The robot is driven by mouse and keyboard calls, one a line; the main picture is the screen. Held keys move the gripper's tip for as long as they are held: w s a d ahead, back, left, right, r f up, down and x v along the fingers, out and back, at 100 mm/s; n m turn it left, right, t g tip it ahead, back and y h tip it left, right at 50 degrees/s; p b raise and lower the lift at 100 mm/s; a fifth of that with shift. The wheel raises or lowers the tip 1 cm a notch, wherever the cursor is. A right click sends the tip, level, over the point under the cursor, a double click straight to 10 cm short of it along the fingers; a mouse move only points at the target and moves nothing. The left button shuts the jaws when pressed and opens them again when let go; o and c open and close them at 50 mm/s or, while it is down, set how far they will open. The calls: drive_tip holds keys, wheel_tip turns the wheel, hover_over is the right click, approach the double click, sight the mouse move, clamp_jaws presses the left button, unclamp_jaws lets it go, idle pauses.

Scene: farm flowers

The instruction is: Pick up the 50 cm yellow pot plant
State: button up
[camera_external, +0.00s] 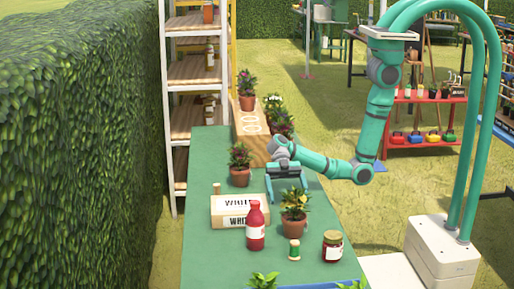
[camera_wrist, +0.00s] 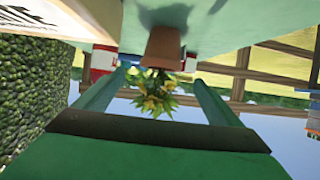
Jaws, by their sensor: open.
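The yellow-flowered pot plant (camera_external: 294,206), in a terracotta pot, stands upright on the green table (camera_external: 205,155). In the wrist view, where things appear upside down, its foliage with yellow blooms (camera_wrist: 155,98) shows between my fingers and its pot (camera_wrist: 162,44) just beyond the fingertips. My gripper (camera_external: 287,195) is open and empty, just behind the plant in the external view, with its fingers toward the plant. It also shows in the wrist view (camera_wrist: 160,78). I cannot tell whether a finger touches the leaves.
Another potted plant (camera_external: 240,176) stands behind the box. A wooden stand (camera_external: 247,143) with plants is at the back. A hedge (camera_external: 75,150) lines the left.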

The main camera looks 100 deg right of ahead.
sight(294, 217)
drive_tip(key=x, duration=1)
drive_tip(key=shift+s+a+f, duration=0.1)
drive_tip(key=shift+a+f, duration=0.05)
drive_tip(key=shift+f, duration=0.2)
drive_tip(key=c, duration=1.5)
drive_tip(key=shift+r, duration=0.1)
